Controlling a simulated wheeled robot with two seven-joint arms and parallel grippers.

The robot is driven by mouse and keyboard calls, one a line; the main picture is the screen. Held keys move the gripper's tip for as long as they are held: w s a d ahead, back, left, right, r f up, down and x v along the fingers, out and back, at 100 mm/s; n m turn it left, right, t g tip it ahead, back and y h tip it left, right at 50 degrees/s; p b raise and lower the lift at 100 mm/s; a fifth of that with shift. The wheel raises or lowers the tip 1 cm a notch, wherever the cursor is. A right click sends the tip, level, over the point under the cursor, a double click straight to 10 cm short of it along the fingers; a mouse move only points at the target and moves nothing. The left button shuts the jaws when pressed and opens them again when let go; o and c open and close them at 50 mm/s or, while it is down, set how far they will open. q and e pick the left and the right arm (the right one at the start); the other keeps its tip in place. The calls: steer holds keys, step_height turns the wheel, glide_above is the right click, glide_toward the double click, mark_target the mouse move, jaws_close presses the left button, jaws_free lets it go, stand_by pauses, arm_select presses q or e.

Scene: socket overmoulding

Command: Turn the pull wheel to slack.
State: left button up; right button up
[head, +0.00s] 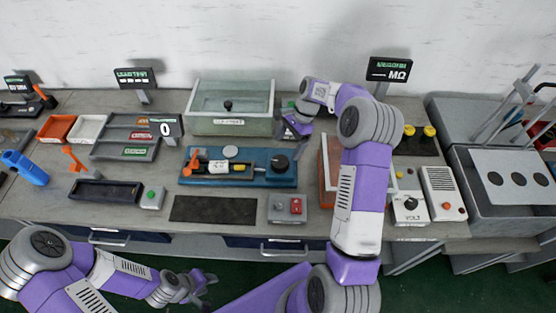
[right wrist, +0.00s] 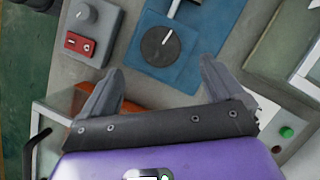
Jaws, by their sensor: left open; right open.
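The pull wheel, which I take to be the dark round knob (head: 279,162) with a white pointer line, sits at the right end of a blue fixture (head: 240,181). In the right wrist view the wheel (right wrist: 160,48) lies beyond the gap between my fingers, untouched, its line slanting up and right. My right gripper (head: 291,128) is open and empty, behind and above the wheel in the head view; its two spread fingers (right wrist: 160,84) show in the wrist view. My left gripper (head: 186,288) is open and empty, low in front of the bench.
A grey box with a red switch (head: 287,208) stands in front of the fixture. A glass-walled tank (head: 230,122) stands behind it. A dark mat (head: 213,209) lies in front. An orange-framed box (head: 328,165) is right of the fixture, partly hidden by my right arm.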

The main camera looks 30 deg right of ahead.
mark_target(281, 161)
steer(key=shift+a+f, duration=0.2)
steer(key=shift+f, duration=0.5)
steer(key=b+x, duration=0.1)
steer(key=x, duration=0.5)
steer(key=shift+a+f, duration=0.15)
steer(key=shift+f, duration=0.1)
steer(key=c, duration=1)
